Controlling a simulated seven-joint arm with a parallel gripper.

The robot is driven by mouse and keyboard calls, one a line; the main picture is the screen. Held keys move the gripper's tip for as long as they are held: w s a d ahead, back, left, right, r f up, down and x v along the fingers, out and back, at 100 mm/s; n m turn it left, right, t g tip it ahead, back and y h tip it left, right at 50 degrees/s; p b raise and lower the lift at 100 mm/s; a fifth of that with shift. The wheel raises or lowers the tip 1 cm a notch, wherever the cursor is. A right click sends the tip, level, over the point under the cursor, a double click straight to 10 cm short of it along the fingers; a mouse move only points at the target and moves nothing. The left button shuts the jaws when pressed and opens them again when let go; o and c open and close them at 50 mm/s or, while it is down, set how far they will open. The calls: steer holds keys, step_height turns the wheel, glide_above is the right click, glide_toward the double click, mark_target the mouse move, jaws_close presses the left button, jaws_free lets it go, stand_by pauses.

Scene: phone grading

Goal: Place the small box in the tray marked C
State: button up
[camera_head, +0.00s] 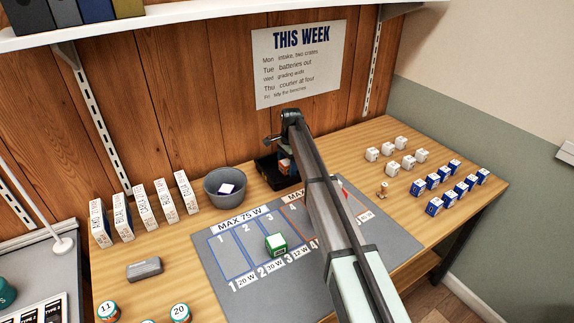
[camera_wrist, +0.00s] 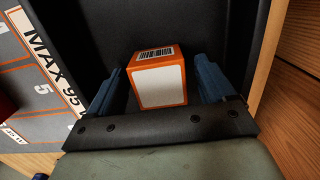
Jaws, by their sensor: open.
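A small orange box with white faces and a barcode (camera_wrist: 158,82) stands between the two blue fingers of my gripper (camera_wrist: 160,66) in the wrist view. The fingers are open, with a narrow gap beside the box. The black tray (camera_wrist: 247,45) surrounds them. In the head view my gripper (camera_head: 285,164) is down at the black tray (camera_head: 267,174) at the back of the table, and the box is mostly hidden by it. No letter C is readable on the tray. I cannot tell whether the box rests on the tray floor.
A grey bowl (camera_head: 225,187) with a blue-and-white box stands left of the tray. A grey numbered mat (camera_head: 215,265) holds a green box (camera_head: 276,243). White boxes (camera_head: 391,157) and blue boxes (camera_head: 461,183) stand at right. Upright cartons (camera_head: 144,207) stand at left.

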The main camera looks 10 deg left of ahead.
mark_target(289, 161)
step_height(289, 161, up, 12)
steer(key=shift+w+d+r, duration=0.15)
steer(key=shift+w+d, duration=0.2)
steer(key=shift+w, duration=0.05)
stand_by(0.4)
